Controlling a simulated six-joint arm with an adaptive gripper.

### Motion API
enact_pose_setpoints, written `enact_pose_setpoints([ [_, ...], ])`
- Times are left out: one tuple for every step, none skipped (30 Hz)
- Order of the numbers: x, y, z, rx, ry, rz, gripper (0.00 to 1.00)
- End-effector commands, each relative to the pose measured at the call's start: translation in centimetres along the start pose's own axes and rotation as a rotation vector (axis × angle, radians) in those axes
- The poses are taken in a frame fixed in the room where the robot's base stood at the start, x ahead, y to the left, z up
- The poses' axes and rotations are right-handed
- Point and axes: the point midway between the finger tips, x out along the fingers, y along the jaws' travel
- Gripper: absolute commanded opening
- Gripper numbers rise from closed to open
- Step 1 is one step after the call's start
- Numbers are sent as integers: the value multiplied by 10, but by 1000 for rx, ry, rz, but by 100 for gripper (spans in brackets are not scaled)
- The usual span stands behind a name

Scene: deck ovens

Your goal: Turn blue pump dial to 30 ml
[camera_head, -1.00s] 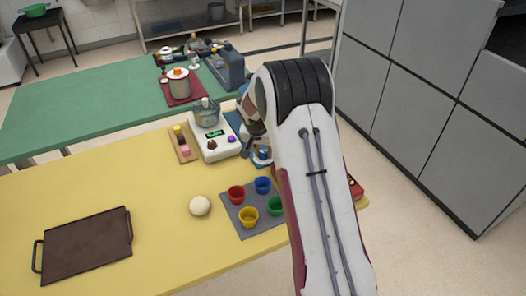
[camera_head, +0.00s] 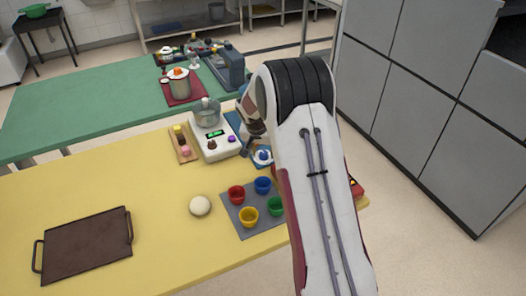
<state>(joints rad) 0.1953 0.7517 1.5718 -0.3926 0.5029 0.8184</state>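A small blue and white item (camera_head: 262,155), which looks like the pump with its blue dial, sits on a blue mat (camera_head: 234,121) beside the white scale. Any marks on the dial are too small to read. My gripper (camera_head: 247,143) is at the left of my arm, close to the blue item, pointing down. My arm hides part of the mat and whatever stands behind it. I cannot tell whether the gripper touches the item, or whether its fingers are open or shut.
A white scale (camera_head: 216,147) with a bowl stands left of the gripper. A grey mat (camera_head: 240,228) with several coloured cups lies in front. A dough ball (camera_head: 200,205) and a brown tray (camera_head: 86,246) lie further left. The yellow table's middle is clear.

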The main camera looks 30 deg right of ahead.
Motion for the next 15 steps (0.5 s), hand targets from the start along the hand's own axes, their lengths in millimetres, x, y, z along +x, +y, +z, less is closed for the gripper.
enact_pose_setpoints([
  [-4,0,0,0,1,-1,39],
  [-6,0,-1,0,1,-1,39],
  [-9,0,-1,0,2,-1,39],
  [-11,0,-1,-1,2,-1,39],
  [-14,0,0,-1,1,-1,39],
  [-18,0,0,-1,1,-1,39],
  [-21,0,0,-1,2,-1,39],
  [-25,0,0,-1,2,-1,39],
  [-29,0,0,-1,2,-2,39],
  [-33,-1,0,-1,2,-1,39],
  [-37,-1,-1,-1,2,-1,39],
  [-42,-1,-1,-1,3,-2,39],
  [-46,-1,-1,0,2,-2,39],
  [-50,-1,0,0,2,-2,39],
  [-55,-1,0,0,2,-2,39],
])
